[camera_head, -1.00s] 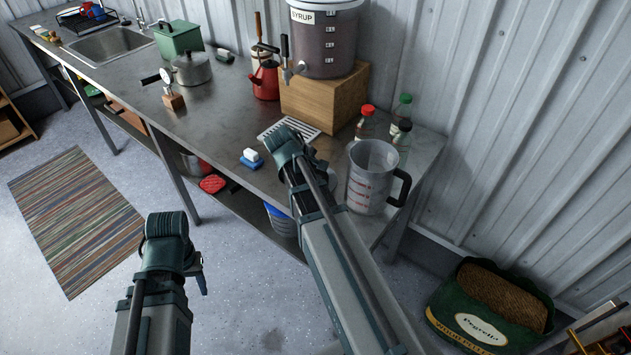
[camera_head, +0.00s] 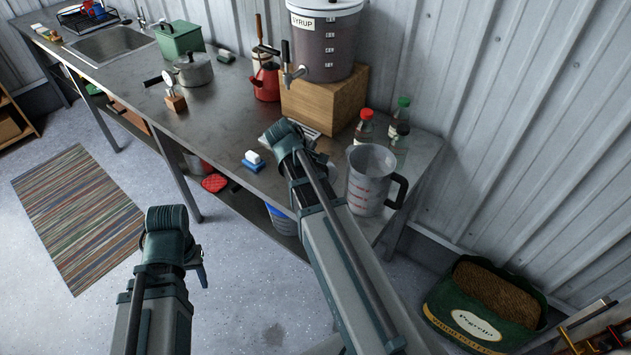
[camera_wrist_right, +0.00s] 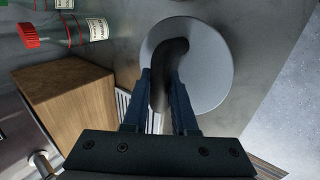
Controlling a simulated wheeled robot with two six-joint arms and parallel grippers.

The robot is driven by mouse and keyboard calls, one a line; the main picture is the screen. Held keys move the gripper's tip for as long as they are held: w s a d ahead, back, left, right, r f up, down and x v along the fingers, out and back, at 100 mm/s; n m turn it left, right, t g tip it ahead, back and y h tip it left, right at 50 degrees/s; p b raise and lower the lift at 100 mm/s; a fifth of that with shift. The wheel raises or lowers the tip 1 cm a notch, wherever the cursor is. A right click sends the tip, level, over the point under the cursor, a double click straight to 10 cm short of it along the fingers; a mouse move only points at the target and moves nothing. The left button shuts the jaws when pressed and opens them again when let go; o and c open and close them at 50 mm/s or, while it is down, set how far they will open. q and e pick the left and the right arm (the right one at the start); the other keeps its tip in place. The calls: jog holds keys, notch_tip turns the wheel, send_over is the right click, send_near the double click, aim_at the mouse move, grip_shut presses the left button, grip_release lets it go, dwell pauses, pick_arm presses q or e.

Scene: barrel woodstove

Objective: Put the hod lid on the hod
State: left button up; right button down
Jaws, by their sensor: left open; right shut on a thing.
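A pale round disc with a dark curved handle, seemingly the hod lid (camera_wrist_right: 208,88), shows in the right wrist view. My right gripper (camera_wrist_right: 160,105) is shut on the handle, with the disc beyond its fingertips. In the head view my right forearm hides these fingers and most or all of the disc, above the front part of the counter. My left gripper (camera_head: 202,270) is open and empty over the floor at lower left, its fingers mostly hidden by its wrist. I cannot tell which container is the hod; a bluish bucket (camera_head: 282,222) shows partly under the counter.
A clear measuring jug (camera_head: 368,190) stands right of my right forearm. Capped bottles (camera_head: 364,130), a wooden block (camera_head: 322,100) under the syrup vessel (camera_head: 325,45), and a blue-and-white sponge (camera_head: 253,162) are on the counter. A green pellet bag (camera_head: 478,322) is on the floor at right.

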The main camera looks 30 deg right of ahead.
pick_arm(q)
jog(key=shift+r+p, duration=0.5)
jog(key=shift+r, duration=0.25)
pick_arm(e)
jog(key=shift+r, duration=0.7)
